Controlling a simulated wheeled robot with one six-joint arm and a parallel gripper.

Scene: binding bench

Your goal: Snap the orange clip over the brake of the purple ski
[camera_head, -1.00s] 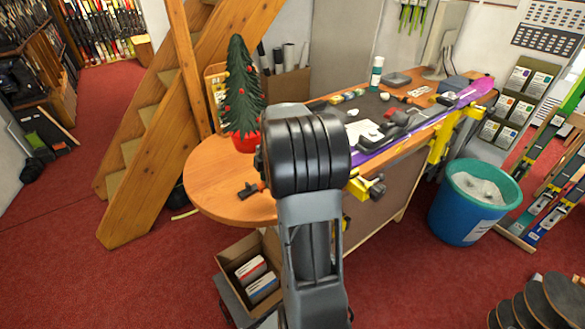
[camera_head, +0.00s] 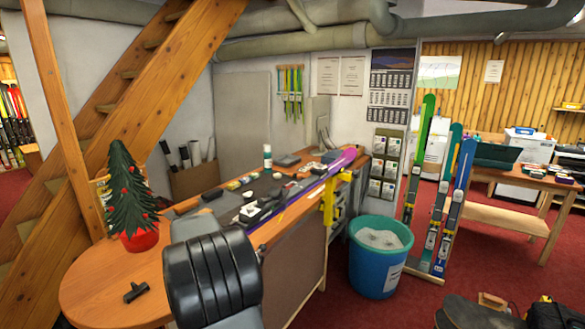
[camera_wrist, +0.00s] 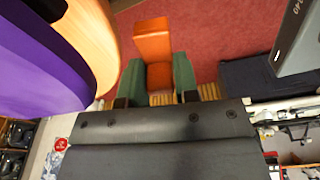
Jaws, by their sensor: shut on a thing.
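The orange clip (camera_wrist: 153,48) is between the green fingertips of my gripper (camera_wrist: 158,82) in the wrist view, with its upper part sticking out beyond them. The purple ski (camera_head: 346,157) lies along the bench edge in the head view. A purple surface (camera_wrist: 40,65), which looks like the ski, is close at the left in the wrist view, apart from the clip. Black binding parts (camera_head: 252,212) sit along the ski, but I cannot make out the brake. My own arm hides the near end of the ski and my gripper in the head view.
A yellow clamp (camera_head: 328,203) stands at the bench's front edge. A small potted tree (camera_head: 137,240) and a black object (camera_head: 135,292) are on the bench's rounded left end (camera_head: 85,290). A teal bin (camera_head: 375,265) stands on the floor to the right.

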